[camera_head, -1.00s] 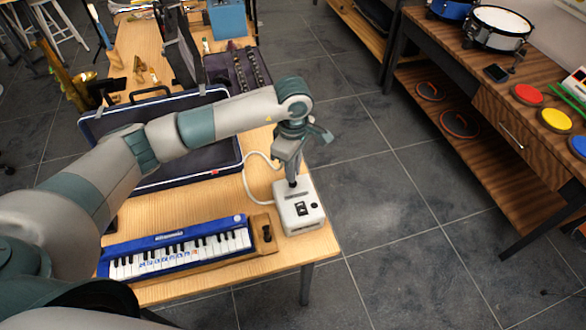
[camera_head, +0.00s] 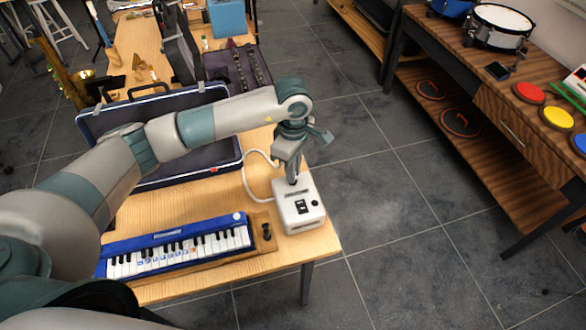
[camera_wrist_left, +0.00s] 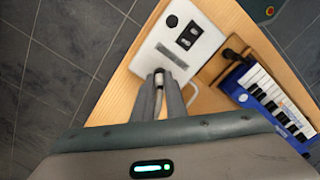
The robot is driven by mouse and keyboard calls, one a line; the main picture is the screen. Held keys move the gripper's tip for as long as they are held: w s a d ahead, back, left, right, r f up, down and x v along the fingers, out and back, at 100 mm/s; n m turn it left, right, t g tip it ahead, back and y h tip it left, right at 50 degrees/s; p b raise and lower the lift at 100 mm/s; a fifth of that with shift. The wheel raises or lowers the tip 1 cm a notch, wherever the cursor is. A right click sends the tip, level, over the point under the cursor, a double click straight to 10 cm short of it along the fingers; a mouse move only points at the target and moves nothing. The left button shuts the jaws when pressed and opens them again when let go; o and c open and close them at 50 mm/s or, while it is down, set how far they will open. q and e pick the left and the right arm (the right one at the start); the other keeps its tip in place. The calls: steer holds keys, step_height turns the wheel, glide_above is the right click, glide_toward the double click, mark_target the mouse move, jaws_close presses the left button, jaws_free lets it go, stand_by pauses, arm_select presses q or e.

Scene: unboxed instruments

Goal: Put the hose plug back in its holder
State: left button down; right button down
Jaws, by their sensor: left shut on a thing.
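My left gripper (camera_head: 291,181) points down at the back of a white box (camera_head: 303,222). Its jaws are shut on the hose plug, which is mostly hidden between the fingers; a small pale bit (camera_wrist_left: 159,79) shows in the left wrist view. Whether the plug touches the box or sits in it, I cannot tell. A white hose (camera_head: 246,180) loops on the table to the left of the box. A blue keyboard (camera_head: 175,247) lies on a wooden base with a black upright piece (camera_head: 266,233) at its right end. My right gripper is not in view.
An open dark case (camera_head: 200,167) stands behind, under my left arm. The table's right edge is close beside the box, with open floor (camera_head: 390,230) beyond. A brown bench (camera_head: 490,110) with drums and coloured discs stands at the right.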

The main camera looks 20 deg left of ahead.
arm_select(q)
steer(key=shift+f+b, duration=0.4)
steer(key=shift+f, duration=0.05)
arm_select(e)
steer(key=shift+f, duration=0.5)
arm_select(q)
steer(key=c, duration=1.7)
jaws_free()
steer(key=shift+r, duration=0.1)
